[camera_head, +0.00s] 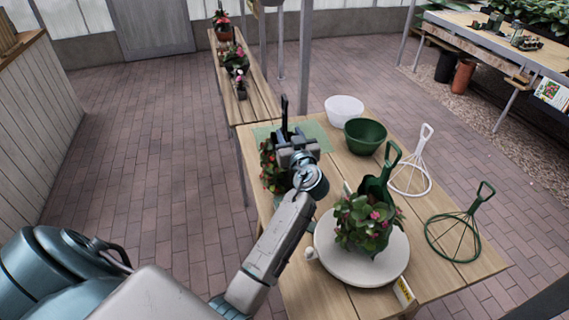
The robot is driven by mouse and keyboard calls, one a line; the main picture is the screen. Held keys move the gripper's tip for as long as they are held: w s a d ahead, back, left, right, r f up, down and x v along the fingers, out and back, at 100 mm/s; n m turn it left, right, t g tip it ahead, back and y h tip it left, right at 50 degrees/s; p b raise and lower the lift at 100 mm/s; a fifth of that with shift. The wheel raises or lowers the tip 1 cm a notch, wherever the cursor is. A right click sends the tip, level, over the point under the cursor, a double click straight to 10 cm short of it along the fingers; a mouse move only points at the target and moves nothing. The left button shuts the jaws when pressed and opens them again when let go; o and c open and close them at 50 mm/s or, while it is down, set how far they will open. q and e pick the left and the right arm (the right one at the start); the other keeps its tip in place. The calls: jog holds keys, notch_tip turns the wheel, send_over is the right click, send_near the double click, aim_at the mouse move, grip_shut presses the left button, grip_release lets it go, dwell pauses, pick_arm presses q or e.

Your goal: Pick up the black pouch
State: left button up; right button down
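I cannot make out a black pouch in the head view. My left gripper (291,130) is over the far left part of the wooden table, above a green mat (319,134). It is seen from behind, and its wrist hides what lies between or under the fingers. A dark upright piece rises at its front; I cannot tell whether it is a finger or a held thing. A leafy plant with red flowers (268,168) is just left of the gripper, partly hidden by it. My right gripper is not in view.
On the wooden table (455,207) stand a white bowl (344,108), a green bowl (365,137), a white wire stand (411,178), a green wire stand (457,236) and a flowering plant (366,222) on a round white plate (343,268). A narrow bench (262,101) with potted plants stands behind.

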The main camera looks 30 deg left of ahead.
aim_at(286, 128)
pick_arm(q)
jog(key=p+x, duration=0.2)
jog(key=x, duration=0.2)
jog(key=shift+s+a+p, duration=0.1)
jog(key=shift+a+p, duration=0.1)
jog(key=shift+p, duration=0.15)
jog(key=shift+a, duration=0.15)
jog(key=shift+w+f, duration=0.15)
jog(key=shift+w, duration=0.05)
jog(key=shift+c, duration=0.7)
grip_shut()
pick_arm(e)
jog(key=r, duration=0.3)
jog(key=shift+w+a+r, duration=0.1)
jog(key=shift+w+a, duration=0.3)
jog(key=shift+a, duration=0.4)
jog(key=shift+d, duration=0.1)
pick_arm(q)
jog(key=shift+r, duration=0.25)
jog(key=shift+f, duration=0.1)
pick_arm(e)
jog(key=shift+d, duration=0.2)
